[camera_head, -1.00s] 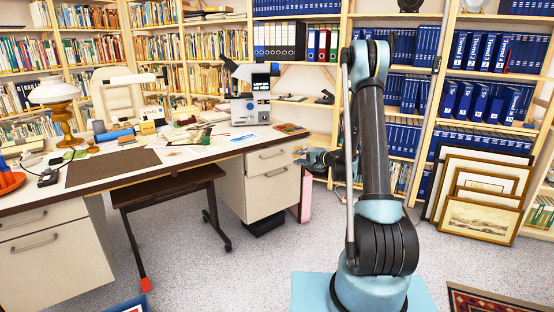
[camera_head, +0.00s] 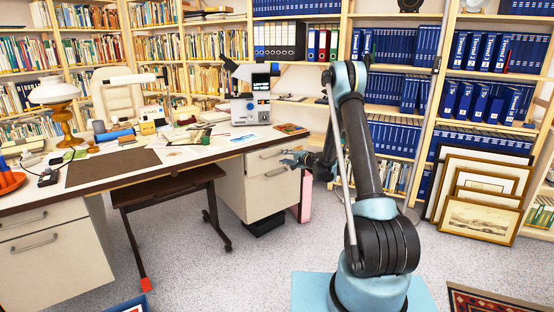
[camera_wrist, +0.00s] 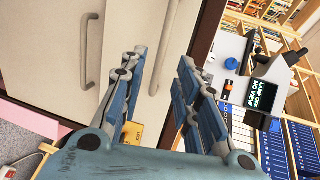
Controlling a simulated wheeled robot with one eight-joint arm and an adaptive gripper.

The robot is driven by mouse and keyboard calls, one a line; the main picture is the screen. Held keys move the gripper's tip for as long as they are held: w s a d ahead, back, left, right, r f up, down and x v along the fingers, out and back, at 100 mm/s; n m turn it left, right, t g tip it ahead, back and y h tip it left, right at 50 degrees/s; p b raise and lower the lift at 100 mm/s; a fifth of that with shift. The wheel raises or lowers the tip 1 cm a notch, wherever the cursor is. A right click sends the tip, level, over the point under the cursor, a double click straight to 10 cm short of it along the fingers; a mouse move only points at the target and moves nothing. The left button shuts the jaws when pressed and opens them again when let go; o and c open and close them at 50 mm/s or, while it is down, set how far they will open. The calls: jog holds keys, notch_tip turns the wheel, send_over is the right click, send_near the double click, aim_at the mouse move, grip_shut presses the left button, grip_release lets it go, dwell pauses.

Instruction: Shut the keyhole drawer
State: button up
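The right desk pedestal has an upper drawer (camera_head: 262,161) and a lower drawer (camera_head: 268,192), each with a bar handle. I cannot make out a keyhole on either. My gripper (camera_head: 290,160) is in front of the upper drawer's right side, close to its face. In the wrist view the picture is turned sideways. The upper drawer's handle (camera_wrist: 164,48) shows near the fingertips and the lower handle (camera_wrist: 88,50) is farther left. My gripper (camera_wrist: 163,58) is open, its two blue-grey fingers apart with nothing between them. I cannot tell if they touch the face, or how far any drawer stands out.
The desktop (camera_head: 215,146) overhangs just above the drawers, with a microscope-like device (camera_head: 250,95) on it. A brown stool-like table (camera_head: 170,186) stands left of the pedestal. Bookshelves are behind. Framed prints (camera_head: 482,215) lean at right. The floor between is open.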

jog(key=x, duration=0.6)
jog(key=shift+a, duration=0.2)
jog(key=shift+w, duration=0.1)
jog(key=shift+c, duration=0.4)
grip_shut()
